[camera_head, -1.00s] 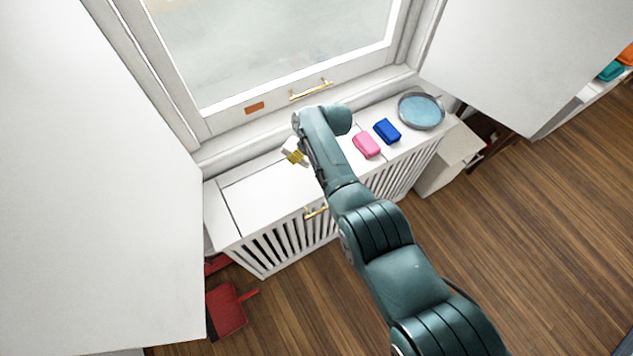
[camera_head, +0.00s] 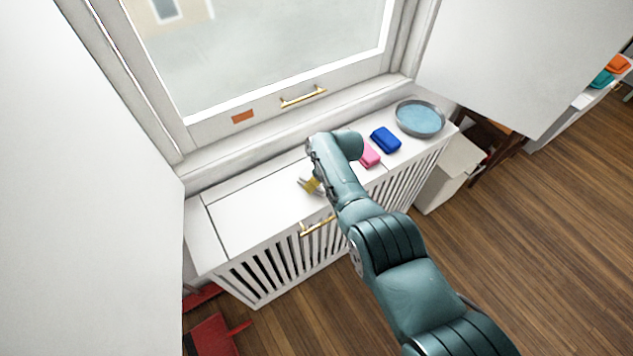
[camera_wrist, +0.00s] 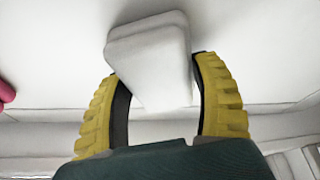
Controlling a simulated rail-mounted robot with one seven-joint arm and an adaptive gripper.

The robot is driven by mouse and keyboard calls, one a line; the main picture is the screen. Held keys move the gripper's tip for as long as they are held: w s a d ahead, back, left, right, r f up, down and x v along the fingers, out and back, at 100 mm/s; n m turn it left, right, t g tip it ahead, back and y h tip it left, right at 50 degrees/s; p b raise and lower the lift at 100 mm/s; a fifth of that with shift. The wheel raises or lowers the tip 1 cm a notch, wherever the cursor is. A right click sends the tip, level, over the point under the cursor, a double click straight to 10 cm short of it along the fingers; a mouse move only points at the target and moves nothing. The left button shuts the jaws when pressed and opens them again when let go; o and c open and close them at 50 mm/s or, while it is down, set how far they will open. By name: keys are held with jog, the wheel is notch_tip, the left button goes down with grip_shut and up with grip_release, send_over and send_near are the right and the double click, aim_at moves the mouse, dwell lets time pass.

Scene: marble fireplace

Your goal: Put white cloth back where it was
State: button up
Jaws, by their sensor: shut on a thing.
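The white cloth (camera_wrist: 148,52) is a folded block between the yellow fingers of my gripper (camera_wrist: 155,85) in the wrist view. My gripper is shut on it, and the cloth sticks out past the fingertips. In the head view my gripper (camera_head: 312,184) is over the white cabinet top (camera_head: 250,205), near its front edge above the brass handle. Only a small part of the white cloth (camera_head: 304,186) seems to show there. I cannot tell whether the cloth touches the surface.
A pink cloth (camera_head: 369,156), partly behind my arm, a blue cloth (camera_head: 385,139) and a round pan of blue water (camera_head: 420,118) are to the right on the cabinet. Orange (camera_head: 617,63) and teal (camera_head: 602,78) cloths lie on a far-right shelf. The cabinet top's left part is clear.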

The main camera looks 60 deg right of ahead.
jog(key=o, duration=1.2)
jog(key=p+v, duration=1.2)
